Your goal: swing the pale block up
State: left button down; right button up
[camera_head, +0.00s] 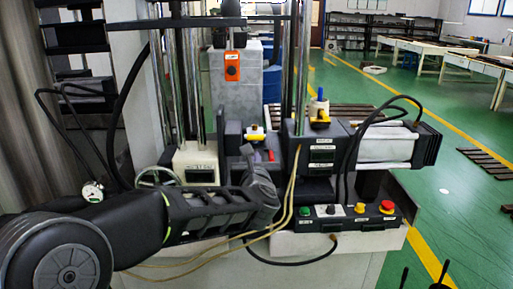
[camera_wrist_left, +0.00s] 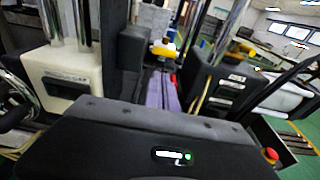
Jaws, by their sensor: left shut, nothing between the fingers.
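A pale cream block (camera_head: 195,163) with a small label stands at the foot of the left upright posts. It also shows at the left of the left wrist view (camera_wrist_left: 62,80). My left gripper (camera_head: 266,183) is shut and empty, in front of the machine, to the right of the pale block and apart from it. In the left wrist view the gripper's dark body covers the lower middle.
A handwheel (camera_head: 158,178) is left of the block. Yellowish cables (camera_head: 291,185) hang close to my left gripper. A control box (camera_head: 345,216) with coloured buttons and a grey motor (camera_head: 385,145) are to the right. Two thin dark tips (camera_head: 443,270) at bottom right are unclear.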

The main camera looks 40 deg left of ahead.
pick_arm(q)
jog(key=p, duration=0.2)
send_near(255, 131)
jog(key=f, duration=0.1)
jog(key=w+a+f, duration=0.2)
jog(key=f, duration=0.1)
jog(key=shift+w+a, duration=0.15)
jog(key=shift+w+a+f+p, duration=0.15)
jog(key=shift+w+a+p, duration=0.15)
jog(key=shift+w+a, duration=0.2)
jog(key=shift+d, duration=0.1)
jog(key=shift+r+p, duration=0.4)
jog(key=shift+p, duration=0.15)
